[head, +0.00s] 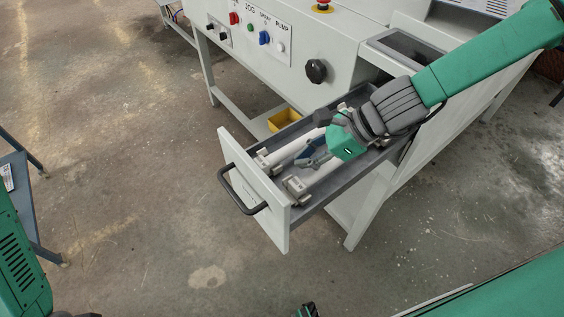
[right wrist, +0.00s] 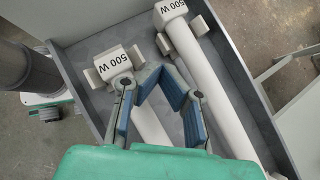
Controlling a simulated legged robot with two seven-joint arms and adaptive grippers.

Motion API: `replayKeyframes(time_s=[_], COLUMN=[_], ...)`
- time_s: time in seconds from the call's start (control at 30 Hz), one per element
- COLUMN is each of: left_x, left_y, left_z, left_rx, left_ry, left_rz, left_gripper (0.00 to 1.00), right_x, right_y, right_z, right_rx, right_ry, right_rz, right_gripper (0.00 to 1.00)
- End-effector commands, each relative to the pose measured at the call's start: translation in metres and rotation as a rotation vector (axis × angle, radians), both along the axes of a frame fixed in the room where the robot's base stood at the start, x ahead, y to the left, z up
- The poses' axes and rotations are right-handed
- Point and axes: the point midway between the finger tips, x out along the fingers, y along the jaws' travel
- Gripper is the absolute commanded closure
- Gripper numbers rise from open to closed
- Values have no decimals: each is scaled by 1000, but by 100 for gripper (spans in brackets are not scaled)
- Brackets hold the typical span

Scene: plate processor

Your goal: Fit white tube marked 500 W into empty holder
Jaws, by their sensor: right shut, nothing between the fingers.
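Two white tubes lie lengthwise in the open grey drawer (head: 340,185). In the head view one tube (head: 287,150) is on the far side and the other (head: 325,171) on the near side. My right gripper (head: 305,160) is inside the drawer area above the tubes. Its fingertips (right wrist: 163,77) meet, empty, between the two tube ends. It hides part of the tubes. My left gripper is not visible.
The drawer front (head: 245,180) has a black handle (head: 240,190). A yellow bin (head: 284,118) sits on a shelf below the machine. The control panel (head: 255,40) has knobs and buttons. Open floor lies left and in front of the drawer.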

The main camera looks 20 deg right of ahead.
Motion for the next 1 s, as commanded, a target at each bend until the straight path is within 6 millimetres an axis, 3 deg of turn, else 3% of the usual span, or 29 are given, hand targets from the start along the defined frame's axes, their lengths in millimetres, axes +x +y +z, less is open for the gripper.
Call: replayKeyframes(time_s=[0.07, 0.3, 0.77, 1.0], left_x=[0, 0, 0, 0], left_y=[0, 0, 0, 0], left_z=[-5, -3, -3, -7], left_rx=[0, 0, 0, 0], left_ry=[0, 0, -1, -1], left_rz=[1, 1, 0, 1], left_gripper=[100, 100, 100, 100], right_x=[2, 13, 15, 21], right_y=[8, 33, 44, 60], right_z=[-13, -11, -10, -11], right_rx=[3, 6, 2, 3], right_ry=[4, -1, 0, 0], right_rz=[1, 2, 1, 2], right_gripper=[100, 100, 100, 100])
